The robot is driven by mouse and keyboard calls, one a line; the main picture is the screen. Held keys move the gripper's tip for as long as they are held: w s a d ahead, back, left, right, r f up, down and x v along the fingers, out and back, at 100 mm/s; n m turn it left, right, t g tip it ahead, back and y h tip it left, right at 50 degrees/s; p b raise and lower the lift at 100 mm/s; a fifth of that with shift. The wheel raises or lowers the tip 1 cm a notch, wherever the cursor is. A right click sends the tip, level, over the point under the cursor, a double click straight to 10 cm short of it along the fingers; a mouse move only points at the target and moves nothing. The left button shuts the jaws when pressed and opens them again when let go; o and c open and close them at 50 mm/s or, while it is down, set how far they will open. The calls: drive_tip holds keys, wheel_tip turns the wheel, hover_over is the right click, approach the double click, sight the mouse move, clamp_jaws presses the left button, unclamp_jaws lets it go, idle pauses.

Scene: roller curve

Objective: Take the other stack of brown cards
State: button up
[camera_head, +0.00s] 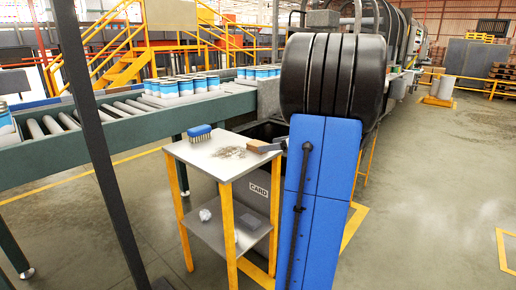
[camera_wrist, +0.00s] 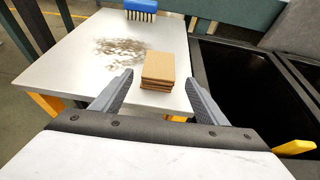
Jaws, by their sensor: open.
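One stack of brown cards (camera_wrist: 158,68) lies on the pale top of a small table (camera_wrist: 70,75), near its edge by a dark bin. In the wrist view my gripper (camera_wrist: 159,80) is open and empty, with one finger to either side of the stack's near end. The fingers look apart from the cards; whether the tips are at card height is hard to tell. In the head view a small brown patch of the cards (camera_head: 255,143) shows at the table's right corner, partly hidden by dark parts. No second stack is in view.
A bin marked CARD (camera_head: 258,190) stands beside the table. The lower shelf (camera_head: 220,238) holds a crumpled white piece (camera_head: 205,215). A roller conveyor (camera_head: 130,110) with blue-and-white cans runs behind.

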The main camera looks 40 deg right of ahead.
sight(260, 144)
drive_tip(key=shift+r+x, duration=0.15)
drive_tip(key=shift+x, duration=1.4)
drive_tip(key=shift+r+x, duration=0.15)
drive_tip(key=shift+x, duration=1.45)
drive_tip(key=shift+w+a, duration=0.1)
drive_tip(key=c, duration=1.1)
